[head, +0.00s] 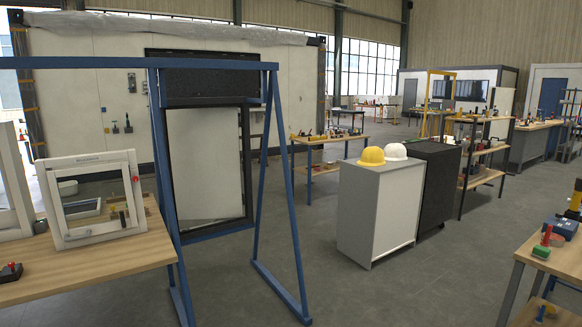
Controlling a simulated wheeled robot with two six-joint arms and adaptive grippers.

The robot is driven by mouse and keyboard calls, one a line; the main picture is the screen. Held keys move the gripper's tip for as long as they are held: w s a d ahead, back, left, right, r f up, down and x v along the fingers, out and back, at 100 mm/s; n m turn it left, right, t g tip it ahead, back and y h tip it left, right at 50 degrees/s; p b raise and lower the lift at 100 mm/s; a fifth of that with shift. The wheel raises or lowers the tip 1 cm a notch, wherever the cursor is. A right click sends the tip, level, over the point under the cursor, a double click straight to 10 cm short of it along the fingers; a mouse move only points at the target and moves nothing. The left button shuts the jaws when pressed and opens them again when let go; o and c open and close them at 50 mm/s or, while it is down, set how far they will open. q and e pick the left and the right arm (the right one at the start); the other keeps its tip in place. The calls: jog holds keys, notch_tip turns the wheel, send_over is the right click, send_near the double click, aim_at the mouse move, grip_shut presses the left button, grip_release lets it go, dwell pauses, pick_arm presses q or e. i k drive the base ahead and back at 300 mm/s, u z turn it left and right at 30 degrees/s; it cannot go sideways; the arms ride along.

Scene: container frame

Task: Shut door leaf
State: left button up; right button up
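A blue stand (220,63) with splayed legs rises left of the middle in the head view. Within its outline is a dark upright door frame (247,165). A pale flat panel (206,165), which looks like the door leaf, shows inside the dark frame. Its edges do not line up with the frame, and narrow gaps show at its top and bottom. I cannot tell how far it is swung or whether it touches the frame. No handle can be made out. Neither of my grippers is in view.
A wooden table (95,262) with a white framed box (95,200) stands close at the left. A grey cabinet (375,215) bearing a yellow helmet (371,156) and a white one (396,152) stands right of the stand. Open floor (420,285) lies in front of it.

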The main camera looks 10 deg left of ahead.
aim_at(205, 143)
jog(key=z, duration=0.3)
jog(key=i, duration=5.85)
jog(key=u, duration=1.65)
jog(key=i, duration=2.65)
jog(key=u, duration=2.55)
